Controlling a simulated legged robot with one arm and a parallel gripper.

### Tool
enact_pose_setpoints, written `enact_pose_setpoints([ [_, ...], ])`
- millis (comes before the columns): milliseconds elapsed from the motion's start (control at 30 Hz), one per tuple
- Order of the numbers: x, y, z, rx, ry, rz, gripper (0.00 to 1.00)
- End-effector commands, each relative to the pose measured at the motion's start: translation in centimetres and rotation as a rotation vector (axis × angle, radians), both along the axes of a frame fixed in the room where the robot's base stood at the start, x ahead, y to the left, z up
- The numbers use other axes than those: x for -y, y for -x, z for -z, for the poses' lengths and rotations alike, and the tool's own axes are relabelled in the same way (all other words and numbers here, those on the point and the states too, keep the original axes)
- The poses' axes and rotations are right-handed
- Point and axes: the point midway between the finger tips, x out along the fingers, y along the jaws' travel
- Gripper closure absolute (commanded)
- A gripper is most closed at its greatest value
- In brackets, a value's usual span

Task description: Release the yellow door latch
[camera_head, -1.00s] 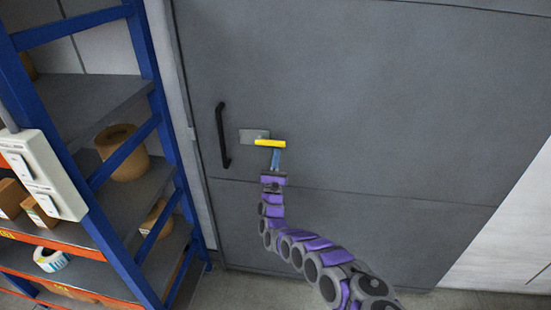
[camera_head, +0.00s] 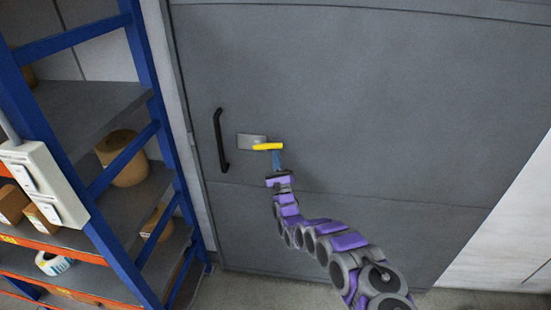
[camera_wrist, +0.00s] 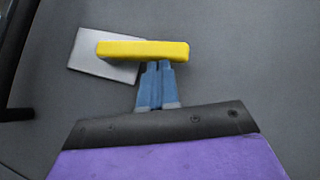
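The yellow door latch (camera_head: 268,146) is a short bar on a light grey plate (camera_head: 247,140) on the grey door. It also shows in the wrist view (camera_wrist: 130,50), with its plate (camera_wrist: 88,62) tilted behind it. My gripper (camera_head: 277,153) is just below the right part of the bar. In the wrist view, its blue fingers (camera_wrist: 157,68) are close together, with only a thin gap. Their tips meet the bar's lower edge, and the bar hides their very ends. I see nothing held between the fingers.
A black vertical handle (camera_head: 220,142) is on the door left of the latch. A blue-framed shelf rack (camera_head: 142,62) with boxes and rolls stands at the left, with a white switch box (camera_head: 42,180) in front. The door surface right of the latch is clear.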

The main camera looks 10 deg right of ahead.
Motion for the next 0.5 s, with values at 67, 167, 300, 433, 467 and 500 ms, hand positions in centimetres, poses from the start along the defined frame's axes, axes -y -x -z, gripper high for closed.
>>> enact_pose_setpoints([
  [67,0.3,0.0,-0.9,-0.029,0.088,0.002,1.00],
  [167,0.4,0.0,-1.5,-0.050,0.156,0.003,1.00],
  [300,0.4,0.1,-2.3,-0.076,0.232,0.001,1.00],
  [433,0.4,0.1,-3.5,-0.079,0.239,0.001,1.00],
  [467,0.5,0.1,-3.9,-0.089,0.273,0.000,1.00],
  [500,0.5,0.1,-4.2,-0.101,0.311,0.003,1.00],
])
